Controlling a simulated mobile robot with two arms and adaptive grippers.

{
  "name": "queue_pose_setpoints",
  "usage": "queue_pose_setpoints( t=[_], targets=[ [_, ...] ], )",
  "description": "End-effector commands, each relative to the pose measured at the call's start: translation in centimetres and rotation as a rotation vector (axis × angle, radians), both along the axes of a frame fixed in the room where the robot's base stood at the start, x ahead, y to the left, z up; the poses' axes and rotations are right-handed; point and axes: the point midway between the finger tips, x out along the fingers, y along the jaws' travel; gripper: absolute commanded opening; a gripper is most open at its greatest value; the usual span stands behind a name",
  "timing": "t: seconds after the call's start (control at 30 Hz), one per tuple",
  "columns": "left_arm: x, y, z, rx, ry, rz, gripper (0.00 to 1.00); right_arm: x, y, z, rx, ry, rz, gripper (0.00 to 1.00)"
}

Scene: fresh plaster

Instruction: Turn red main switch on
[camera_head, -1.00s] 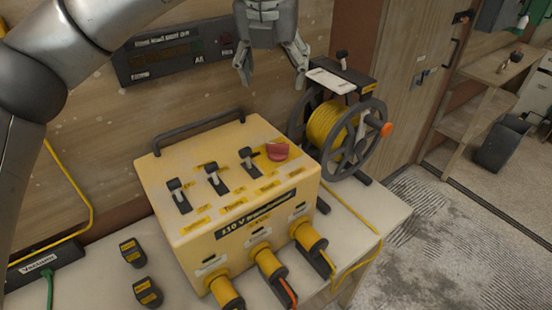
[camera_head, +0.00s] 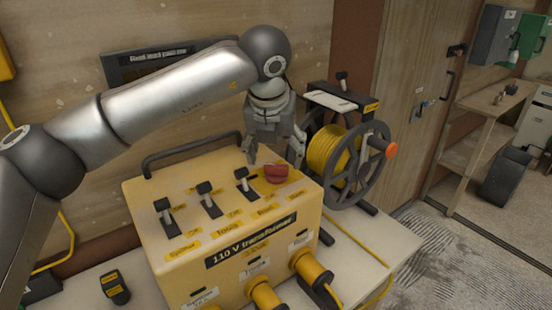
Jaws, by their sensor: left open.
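The red main switch (camera_head: 276,174) is a red knob on the top face of the yellow 110 V transformer box (camera_head: 190,250), near its back right corner. My left gripper (camera_head: 274,160) is open, fingers pointing down, just behind and above the red switch. One finger is to the left of the switch and the other to the right. I cannot tell whether either finger touches it. Three black toggle switches (camera_head: 207,198) stand in a row to the left of the red switch. My right gripper is not in view.
A yellow cable reel (camera_head: 345,150) stands close to the right of the box and gripper. A dark handle (camera_head: 185,153) arches over the box's back edge. Plugs (camera_head: 311,267) stick out of the front. A small black block (camera_head: 115,288) lies at left on the bench.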

Motion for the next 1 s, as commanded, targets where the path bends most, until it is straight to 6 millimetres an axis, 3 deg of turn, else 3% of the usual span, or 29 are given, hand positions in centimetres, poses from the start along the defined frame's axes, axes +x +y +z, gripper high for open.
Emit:
queue_pose_setpoints(
  t=[0.23,0.63,1.0],
  targets=[
    [1.3,-0.2,-3.0,0.001,0.002,0.0,0.7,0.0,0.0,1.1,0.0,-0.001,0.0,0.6],
    [1.6,-0.2,-3.8,0.001,-0.001,0.0,0.68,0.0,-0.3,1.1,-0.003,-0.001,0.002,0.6],
    [1.5,-0.2,-3.7,0.001,-0.001,0.0,0.24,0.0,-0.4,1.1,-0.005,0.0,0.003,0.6]
  ],
)
